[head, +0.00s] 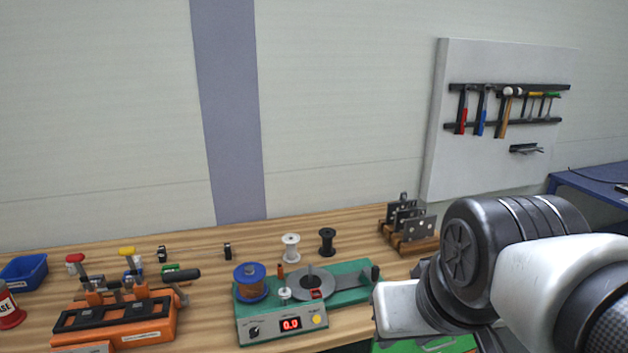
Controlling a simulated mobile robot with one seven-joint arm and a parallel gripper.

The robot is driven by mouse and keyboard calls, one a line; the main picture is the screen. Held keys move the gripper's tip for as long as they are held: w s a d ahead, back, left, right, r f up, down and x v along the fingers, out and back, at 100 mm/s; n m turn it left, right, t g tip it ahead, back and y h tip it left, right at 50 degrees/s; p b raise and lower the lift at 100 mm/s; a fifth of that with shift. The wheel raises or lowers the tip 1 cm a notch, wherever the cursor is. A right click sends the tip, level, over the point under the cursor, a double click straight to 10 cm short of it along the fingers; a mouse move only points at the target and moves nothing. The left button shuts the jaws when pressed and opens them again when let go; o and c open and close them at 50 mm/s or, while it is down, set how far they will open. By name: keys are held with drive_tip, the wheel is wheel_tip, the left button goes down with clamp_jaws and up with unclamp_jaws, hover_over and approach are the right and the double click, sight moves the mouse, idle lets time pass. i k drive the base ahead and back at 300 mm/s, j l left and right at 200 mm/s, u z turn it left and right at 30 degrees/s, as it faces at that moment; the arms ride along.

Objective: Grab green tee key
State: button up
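A tool with a green top, which looks like the green tee key (553,96), hangs at the right end of the wall rack (464,88). Its shaft points down and is thin and small in this view. Yellow-topped tools (535,96) hang just left of it. My arm fills the lower right, below the board and nearer to the camera. My gripper's fingers are not visible.
The white tool board (447,62) also carries hammers with red (464,115) and blue (482,120) handles. A wooden bench (345,252) below holds a green winding machine (348,292), an orange fixture (150,333), spools and a blue bin (25,271). A blue table (592,178) stands at right.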

sight(547, 116)
drive_tip(key=i+l, duration=0.1)
drive_tip(key=l, duration=0.35)
drive_tip(key=l+z, duration=0.15)
drive_tip(key=l, duration=0.25)
drive_tip(key=i+l, duration=0.2)
drive_tip(key=l, duration=0.25)
drive_tip(key=i+l+z, duration=0.1)
drive_tip(key=l, duration=0.3)
drive_tip(key=i+l+z, duration=0.1)
drive_tip(key=l, duration=0.3)
drive_tip(key=i+l, duration=0.15)
drive_tip(key=l, duration=0.25)
drive_tip(key=i+l+z, duration=0.1)
drive_tip(key=l, duration=0.3)
drive_tip(key=i+l+z, duration=0.1)
drive_tip(key=l, duration=0.3)
drive_tip(key=i, duration=0.1)
